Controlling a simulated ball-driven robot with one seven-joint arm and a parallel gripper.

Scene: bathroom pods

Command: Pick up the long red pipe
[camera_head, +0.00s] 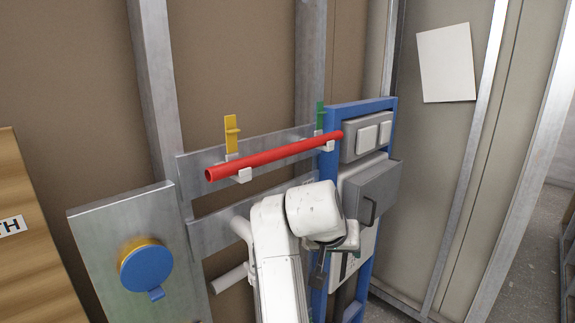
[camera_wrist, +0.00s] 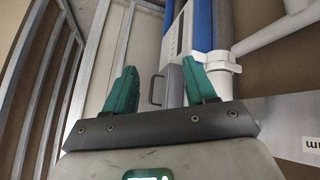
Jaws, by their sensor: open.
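The long red pipe (camera_head: 275,157) lies nearly level in the head view, rising slightly to the right. It rests on white clips on a grey metal rail, with its open end at the left. My gripper is below the pipe's right part, mostly hidden behind my white wrist in the head view. In the wrist view my gripper (camera_wrist: 160,68) shows two green fingers spread wide with nothing between them. The red pipe does not show in the wrist view.
A yellow clip (camera_head: 231,134) and a green clip (camera_head: 320,117) stand by the pipe. A blue frame (camera_head: 331,110) with grey boxes (camera_head: 370,187) is at its right end. A blue round cap (camera_head: 146,268) is at lower left. White pipes run below the rail.

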